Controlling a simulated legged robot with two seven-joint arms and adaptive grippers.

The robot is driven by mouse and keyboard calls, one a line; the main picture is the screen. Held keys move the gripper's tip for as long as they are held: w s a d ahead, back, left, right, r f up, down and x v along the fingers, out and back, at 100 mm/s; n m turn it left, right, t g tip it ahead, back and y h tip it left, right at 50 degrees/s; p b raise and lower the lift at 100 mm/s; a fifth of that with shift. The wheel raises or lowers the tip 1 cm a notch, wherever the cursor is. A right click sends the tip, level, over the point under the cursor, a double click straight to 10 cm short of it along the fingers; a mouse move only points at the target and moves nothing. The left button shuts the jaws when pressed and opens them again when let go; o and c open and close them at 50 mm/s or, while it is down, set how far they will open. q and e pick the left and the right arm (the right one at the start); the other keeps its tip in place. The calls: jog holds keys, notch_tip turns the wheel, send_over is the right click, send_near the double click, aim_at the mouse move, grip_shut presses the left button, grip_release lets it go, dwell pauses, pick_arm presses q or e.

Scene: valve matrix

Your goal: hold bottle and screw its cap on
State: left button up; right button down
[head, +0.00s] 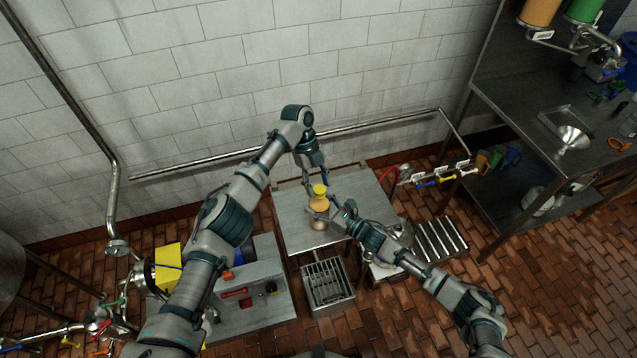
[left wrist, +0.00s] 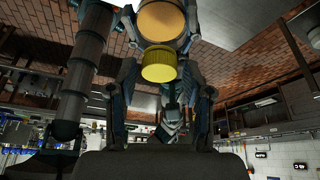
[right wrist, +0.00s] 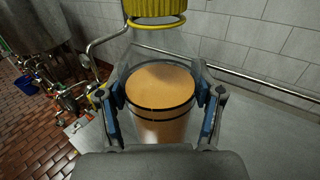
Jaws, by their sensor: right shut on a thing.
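A clear bottle with orange contents (head: 318,206) stands upright over the grey table, with a yellow cap (head: 320,190) at its top. My right gripper (head: 321,213) is shut on the bottle's body; the right wrist view shows its fingers on both sides of the bottle (right wrist: 160,105), with the cap (right wrist: 155,8) above. My left gripper (head: 315,180) points down from above the cap. In the left wrist view its fingers stand apart on either side of the cap (left wrist: 159,67), with gaps showing. I cannot tell whether the cap is threaded on.
The grey table (head: 290,225) is mostly bare around the bottle. A lower bench (head: 255,310) with red parts is at front left, beside a slotted metal bin (head: 327,287). A rack with rollers (head: 440,243) stands to the right. A wall rail (head: 220,160) runs behind.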

dwell(0.3)
pick_arm(q)
jog(key=shift+r, duration=2.3)
